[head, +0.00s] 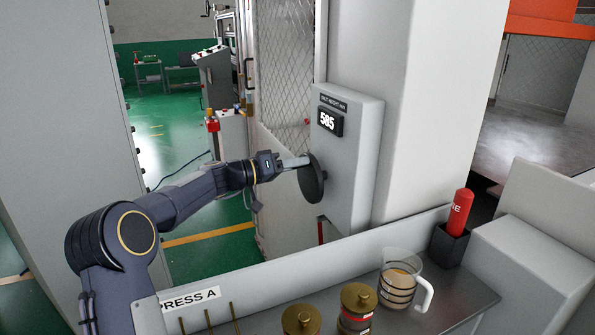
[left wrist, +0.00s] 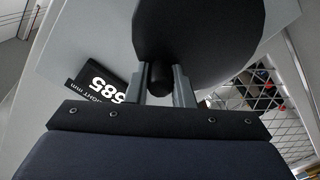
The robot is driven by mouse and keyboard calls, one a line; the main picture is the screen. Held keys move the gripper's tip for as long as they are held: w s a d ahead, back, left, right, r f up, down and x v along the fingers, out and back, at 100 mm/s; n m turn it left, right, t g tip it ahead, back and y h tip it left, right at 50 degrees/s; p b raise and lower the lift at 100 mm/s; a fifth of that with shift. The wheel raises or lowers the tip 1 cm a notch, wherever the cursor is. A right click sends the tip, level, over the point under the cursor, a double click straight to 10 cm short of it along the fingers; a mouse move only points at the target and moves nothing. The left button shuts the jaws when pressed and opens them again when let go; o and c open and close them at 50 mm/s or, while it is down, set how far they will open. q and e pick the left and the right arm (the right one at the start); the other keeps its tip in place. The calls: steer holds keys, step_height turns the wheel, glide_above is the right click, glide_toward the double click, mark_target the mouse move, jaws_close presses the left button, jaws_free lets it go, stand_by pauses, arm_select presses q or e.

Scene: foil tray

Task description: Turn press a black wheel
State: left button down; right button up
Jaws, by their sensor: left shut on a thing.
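The black wheel (head: 312,178) is mounted on the side of a grey box (head: 355,165) with a display reading 585 (head: 328,121). My left gripper (head: 303,162) reaches in from the left and is at the wheel's face. In the left wrist view the wheel (left wrist: 200,30) fills the top middle, and a dark knob (left wrist: 158,82) on it sits between the two fingers of my left gripper (left wrist: 160,85). The fingers are shut on this knob. The display (left wrist: 100,82) shows upside down there. My right gripper is not in view.
A low wall labelled PRESS A (head: 190,299) runs along the front. A mesh guard (head: 285,60) stands behind the grey box.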

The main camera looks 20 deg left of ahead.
arm_select(q)
steer(key=shift+w+a+n, duration=0.2)
steer(key=shift+a+n, duration=0.05)
steer(key=shift+n, duration=0.25)
steer(key=c, duration=1.3)
jaws_free()
steer(key=shift+o, duration=0.2)
steer(key=b+v, duration=0.2)
steer(key=v, duration=0.6)
steer(key=shift+b, duration=0.35)
